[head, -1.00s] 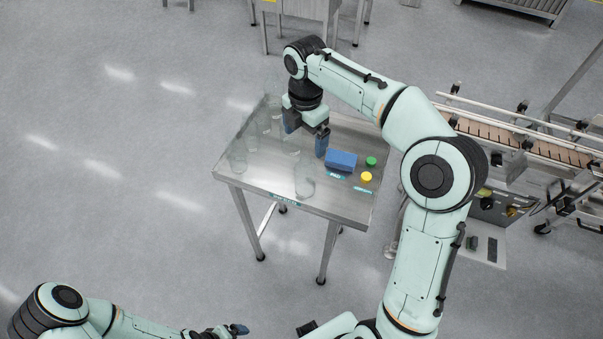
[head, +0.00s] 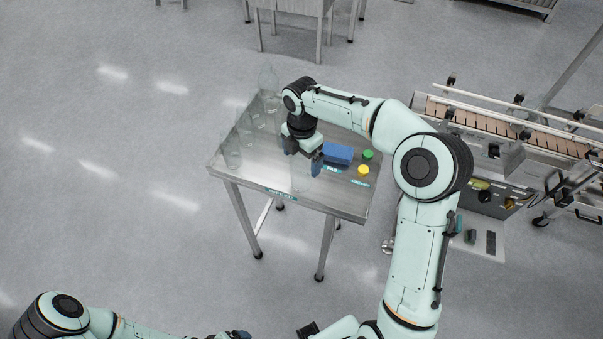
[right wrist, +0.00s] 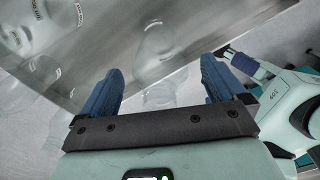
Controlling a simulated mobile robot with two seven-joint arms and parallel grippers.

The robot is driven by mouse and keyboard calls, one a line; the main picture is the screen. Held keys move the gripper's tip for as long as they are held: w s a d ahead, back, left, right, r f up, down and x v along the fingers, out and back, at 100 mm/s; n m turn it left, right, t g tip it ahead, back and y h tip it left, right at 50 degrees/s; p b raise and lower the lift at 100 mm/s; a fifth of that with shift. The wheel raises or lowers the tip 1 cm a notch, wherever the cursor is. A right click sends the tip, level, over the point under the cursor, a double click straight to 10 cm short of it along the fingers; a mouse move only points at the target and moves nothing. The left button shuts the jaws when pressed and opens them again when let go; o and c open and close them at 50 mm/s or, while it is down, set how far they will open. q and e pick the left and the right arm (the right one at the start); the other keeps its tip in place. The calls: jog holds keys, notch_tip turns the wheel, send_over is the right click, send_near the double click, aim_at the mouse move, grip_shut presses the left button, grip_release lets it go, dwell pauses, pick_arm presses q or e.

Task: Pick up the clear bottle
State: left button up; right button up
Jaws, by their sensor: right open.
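A clear bottle (head: 300,183) stands near the front edge of the steel table (head: 257,177), faint against the metal and partly hidden by my right gripper. My right gripper (head: 303,160) is open, with its blue fingers above and about the bottle in the head view. In the right wrist view a clear bottle (right wrist: 158,48) shows between and beyond the two open fingers (right wrist: 160,90). I cannot tell whether they touch it. My left gripper (head: 232,335) is cut off at the bottom edge, away from the table, and its jaws are unclear.
Several other clear bottles (head: 232,152) stand along the table's left side. A blue block (head: 338,153), a green cap (head: 368,155) and a yellow cap (head: 363,170) are right of my right gripper. A conveyor (head: 490,125) stands to the right.

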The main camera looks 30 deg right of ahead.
jog(key=c, duration=1.4)
jog(key=shift+r, duration=0.1)
